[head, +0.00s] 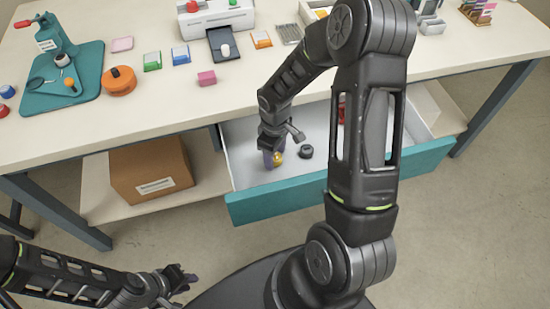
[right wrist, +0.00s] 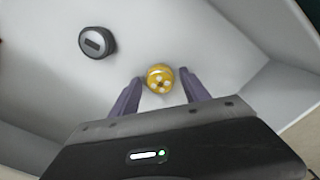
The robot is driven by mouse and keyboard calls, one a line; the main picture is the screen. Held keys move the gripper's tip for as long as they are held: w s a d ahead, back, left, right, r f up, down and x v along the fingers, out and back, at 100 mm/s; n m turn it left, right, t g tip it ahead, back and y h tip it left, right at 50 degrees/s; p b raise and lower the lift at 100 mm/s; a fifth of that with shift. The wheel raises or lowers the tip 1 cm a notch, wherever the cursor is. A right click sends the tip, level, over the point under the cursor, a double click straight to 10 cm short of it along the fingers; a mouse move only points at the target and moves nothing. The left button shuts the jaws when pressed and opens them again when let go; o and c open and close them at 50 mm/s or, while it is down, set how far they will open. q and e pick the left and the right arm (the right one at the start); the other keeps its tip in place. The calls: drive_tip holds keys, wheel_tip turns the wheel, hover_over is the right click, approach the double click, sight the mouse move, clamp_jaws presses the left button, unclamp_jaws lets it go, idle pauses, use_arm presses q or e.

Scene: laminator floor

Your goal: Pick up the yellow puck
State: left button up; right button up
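The yellow puck (right wrist: 160,78) lies on the white floor of the open drawer (head: 285,188), with pale marks on its top. In the head view the puck (head: 279,157) is partly hidden by my right gripper (head: 273,158), which reaches down into the drawer. In the right wrist view my right gripper (right wrist: 160,86) is open, its two purple fingers on either side of the puck with gaps between. My left gripper (head: 188,279) is at the lower left, away from the table and drawer; its finger opening is too small to judge.
A dark grey puck (head: 306,151) lies in the drawer beside the yellow one; it also shows in the right wrist view (right wrist: 97,42). A red item (head: 342,108) is partly hidden behind my arm. A cardboard box (head: 150,172) stands on the shelf left of the drawer. The drawer walls surround the gripper.

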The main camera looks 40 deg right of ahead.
sight(275, 157)
clamp_jaws()
idle(0.3)
wheel_tip(275, 157, up, 10)
idle(0.7)
idle(0.4)
